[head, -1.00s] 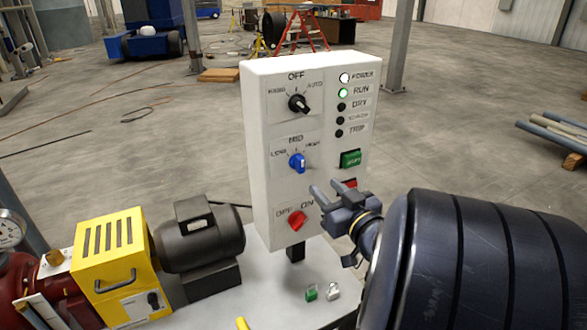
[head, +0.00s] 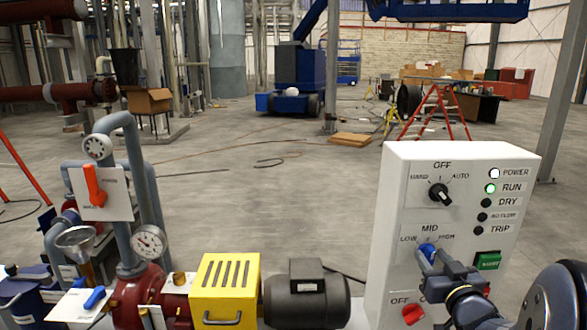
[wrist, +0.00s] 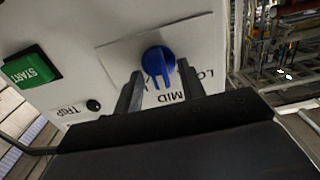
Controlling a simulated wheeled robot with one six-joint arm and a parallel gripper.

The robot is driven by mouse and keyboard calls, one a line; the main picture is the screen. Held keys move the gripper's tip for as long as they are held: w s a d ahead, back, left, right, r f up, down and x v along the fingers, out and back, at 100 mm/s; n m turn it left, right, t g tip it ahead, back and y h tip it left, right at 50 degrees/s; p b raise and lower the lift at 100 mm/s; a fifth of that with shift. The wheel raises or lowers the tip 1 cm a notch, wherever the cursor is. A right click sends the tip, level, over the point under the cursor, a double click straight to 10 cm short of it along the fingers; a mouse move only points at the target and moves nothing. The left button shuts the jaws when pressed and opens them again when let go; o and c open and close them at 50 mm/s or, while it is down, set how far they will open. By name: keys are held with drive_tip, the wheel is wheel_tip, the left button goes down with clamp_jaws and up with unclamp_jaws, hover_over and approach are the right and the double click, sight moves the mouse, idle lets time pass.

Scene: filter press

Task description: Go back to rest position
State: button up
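My gripper (head: 440,259) is in front of the lower middle of the white control panel (head: 405,190). In the wrist view its two fingers (wrist: 158,92) are spread apart, with the blue LOW/MID/HIGH selector knob (wrist: 157,62) showing beyond and between them. The fingers hold nothing that I can see, and whether they touch the knob is unclear. In the head view the blue knob (head: 429,247) is partly hidden by the gripper. The black HAND/OFF/AUTO knob (head: 439,193) and red OFF/ON knob (head: 412,313) show on the panel. POWER and RUN lamps are lit.
The green START button (head: 487,261) is right of the gripper. A black motor (head: 306,293), yellow guard (head: 226,285), gauge (head: 148,241) and pipework with an orange lever (head: 95,186) stand left of the panel. Open floor (head: 260,180) lies behind.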

drive_tip(key=shift+s, duration=0.1)
drive_tip(key=s+b, duration=0.1)
drive_tip(key=s, duration=1)
drive_tip(key=w+p, duration=0.1)
drive_tip(key=w, duration=1)
drive_tip(key=shift+w, duration=0.1)
drive_tip(key=shift+w+f, duration=0.1)
drive_tip(key=shift+f, duration=0.05)
drive_tip(key=shift+n+b, duration=0.7)
drive_tip(key=shift+n, duration=0.5)
drive_tip(key=n+b, duration=0.2)
drive_tip(key=n, duration=0.4)
drive_tip(key=shift+a+b, duration=0.15)
drive_tip(key=shift+b, duration=0.2)
drive_tip(key=s, duration=1.1)
drive_tip(key=shift+b, duration=0.35)
